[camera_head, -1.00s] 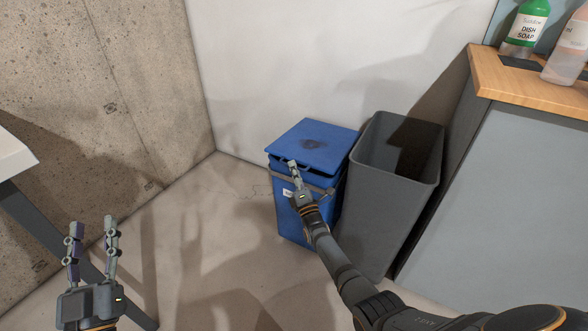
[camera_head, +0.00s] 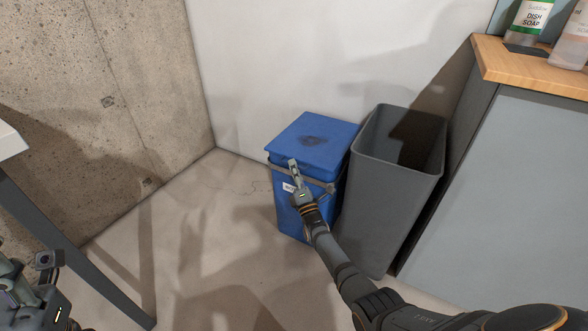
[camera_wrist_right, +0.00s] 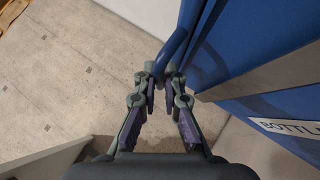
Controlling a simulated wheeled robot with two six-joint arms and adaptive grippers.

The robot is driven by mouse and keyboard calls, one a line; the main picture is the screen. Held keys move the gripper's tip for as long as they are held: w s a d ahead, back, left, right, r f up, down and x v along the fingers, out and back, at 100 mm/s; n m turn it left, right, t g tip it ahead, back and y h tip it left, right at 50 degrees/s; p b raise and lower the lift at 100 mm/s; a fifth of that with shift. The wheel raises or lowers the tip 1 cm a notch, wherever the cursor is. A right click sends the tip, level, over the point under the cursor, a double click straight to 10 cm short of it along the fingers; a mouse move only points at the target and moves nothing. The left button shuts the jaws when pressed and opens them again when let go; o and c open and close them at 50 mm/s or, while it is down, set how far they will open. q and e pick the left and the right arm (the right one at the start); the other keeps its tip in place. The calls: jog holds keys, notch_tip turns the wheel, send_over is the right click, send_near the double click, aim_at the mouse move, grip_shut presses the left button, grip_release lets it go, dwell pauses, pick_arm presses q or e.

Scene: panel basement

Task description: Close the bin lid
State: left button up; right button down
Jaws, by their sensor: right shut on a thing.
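The blue bin (camera_head: 298,205) stands on the floor against the back wall. Its blue lid (camera_head: 318,138) lies over the top, looking level, with no clear gap at the front. My right gripper (camera_head: 293,166) is at the lid's front edge. In the right wrist view, its fingers (camera_wrist_right: 162,78) are shut on a blue loop-like handle (camera_wrist_right: 176,48) beside the bin's blue wall. A white label, partly readable as "BOTTL", shows on the bin (camera_wrist_right: 290,128). My left gripper (camera_head: 25,280) is at the lower left, partly cut off, away from the bin; its opening is unclear.
An open grey bin (camera_head: 385,210) stands close to the right of the blue bin. A grey cabinet with a wooden top (camera_head: 530,68) is further right, with bottles on it. A table leg (camera_head: 75,250) is at left. The floor left of the bin is clear.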

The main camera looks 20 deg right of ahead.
jog(key=shift+s+d+f, duration=0.15)
jog(key=shift+d+f, duration=0.05)
jog(key=shift+f, duration=0.6)
jog(key=c, duration=1.7)
grip_release()
jog(key=shift+f, duration=0.1)
jog(key=shift+c, duration=0.2)
jog(key=shift+d+f, duration=0.1)
jog(key=shift+d, duration=0.05)
jog(key=v, duration=0.7)
jog(key=r+v, duration=0.1)
jog(key=v, duration=0.3)
jog(key=shift+s+f, duration=0.1)
jog(key=shift+s, duration=0.3)
